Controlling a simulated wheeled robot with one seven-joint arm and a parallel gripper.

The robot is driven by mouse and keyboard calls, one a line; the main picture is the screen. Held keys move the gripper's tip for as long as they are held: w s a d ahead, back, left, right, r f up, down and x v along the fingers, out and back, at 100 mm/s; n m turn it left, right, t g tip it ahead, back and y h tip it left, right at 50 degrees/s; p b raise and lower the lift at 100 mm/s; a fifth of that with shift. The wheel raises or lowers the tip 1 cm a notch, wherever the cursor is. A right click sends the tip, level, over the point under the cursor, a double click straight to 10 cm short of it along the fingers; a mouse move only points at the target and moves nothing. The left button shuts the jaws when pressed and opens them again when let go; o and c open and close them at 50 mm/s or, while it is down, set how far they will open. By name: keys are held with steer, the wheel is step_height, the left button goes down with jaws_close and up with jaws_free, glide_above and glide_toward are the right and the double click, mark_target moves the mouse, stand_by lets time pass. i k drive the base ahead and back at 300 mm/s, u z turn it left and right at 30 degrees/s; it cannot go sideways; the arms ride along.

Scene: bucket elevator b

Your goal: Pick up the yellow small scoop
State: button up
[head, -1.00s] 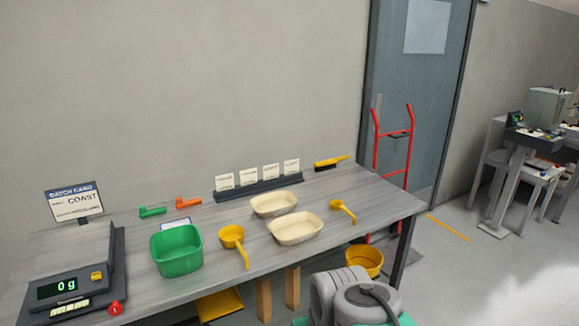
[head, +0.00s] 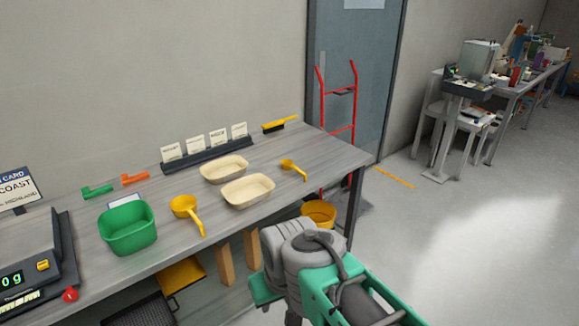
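Two yellow scoops lie on the grey workbench (head: 290,215). The small scoop (head: 288,165) lies near the bench's right end, its handle pointing toward the front right. The larger scoop (head: 183,205) lies left of the cream trays, its handle also toward the front. Nothing touches the small scoop. My grey and green arm shows at the lower middle, in front of the bench and below the small scoop in the picture. My gripper is not in view.
Two cream trays (head: 225,168) (head: 248,191) stand between the scoops. A green tub (head: 128,228) and a scale (head: 24,262) are at left. A card rack (head: 208,153) and yellow brush (head: 280,124) line the back. A yellow bucket (head: 319,212) and red hand truck (head: 340,130) stand near the right end.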

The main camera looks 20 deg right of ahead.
mark_target(294, 169)
steer(key=z, duration=1.05)
steer(key=i, duration=1.95)
steer(key=u, duration=3.55)
